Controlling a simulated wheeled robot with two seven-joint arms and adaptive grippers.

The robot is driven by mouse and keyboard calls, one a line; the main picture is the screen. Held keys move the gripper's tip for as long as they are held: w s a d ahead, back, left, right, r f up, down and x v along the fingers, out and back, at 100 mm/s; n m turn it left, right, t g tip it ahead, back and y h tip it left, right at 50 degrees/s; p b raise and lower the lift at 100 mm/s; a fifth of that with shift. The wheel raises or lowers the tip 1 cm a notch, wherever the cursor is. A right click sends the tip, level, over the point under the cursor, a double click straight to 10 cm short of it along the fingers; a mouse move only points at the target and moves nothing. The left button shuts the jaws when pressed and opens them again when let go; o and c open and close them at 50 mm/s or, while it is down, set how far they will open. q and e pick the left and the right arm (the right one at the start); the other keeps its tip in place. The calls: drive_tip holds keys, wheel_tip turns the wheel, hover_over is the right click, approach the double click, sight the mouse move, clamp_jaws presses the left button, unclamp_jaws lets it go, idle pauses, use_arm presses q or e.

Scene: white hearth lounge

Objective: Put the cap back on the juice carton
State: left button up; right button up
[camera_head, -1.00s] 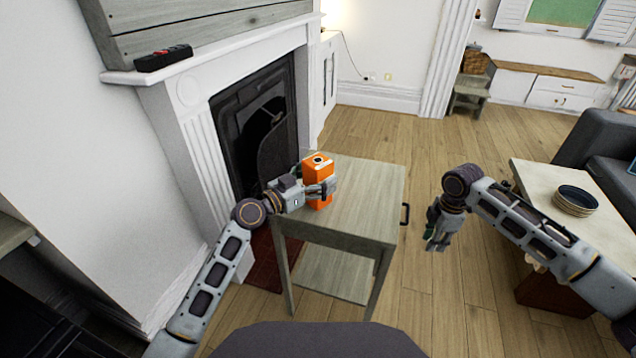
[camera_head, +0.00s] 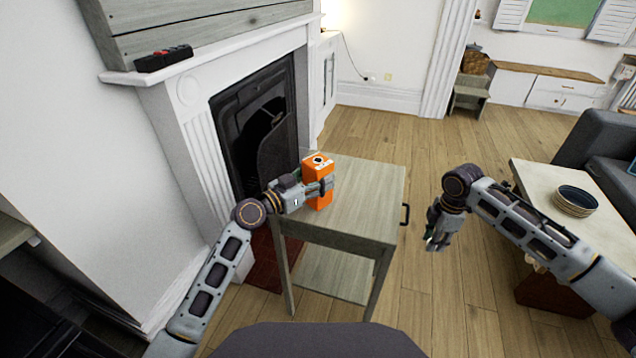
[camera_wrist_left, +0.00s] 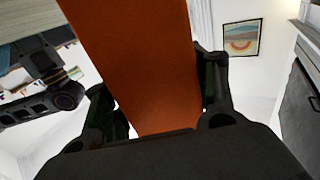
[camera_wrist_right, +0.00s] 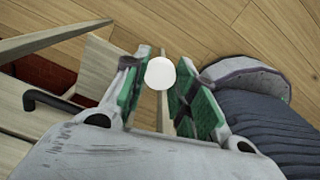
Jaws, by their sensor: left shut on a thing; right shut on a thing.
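The orange juice carton (camera_head: 318,201) is at the small side table's left part, with its open spout (camera_head: 319,160) facing up. I cannot tell if its base touches the tabletop. My left gripper (camera_head: 322,187) is shut around the carton's sides; the orange face (camera_wrist_left: 150,70) fills the middle of the left wrist view. My right gripper (camera_head: 433,236) is to the right of the table, over the floor. In the right wrist view its green-padded fingers (camera_wrist_right: 162,95) are shut on the round white cap (camera_wrist_right: 160,73).
The side table (camera_head: 370,195) has a bare top and a dark handle (camera_head: 405,214) on its right side. A fireplace (camera_head: 255,115) stands behind it on the left. A low table (camera_head: 535,185) with dark plates (camera_head: 577,197) is at the right, under my right arm.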

sight(318, 161)
use_arm(q)
drive_tip(key=shift+r, duration=0.15)
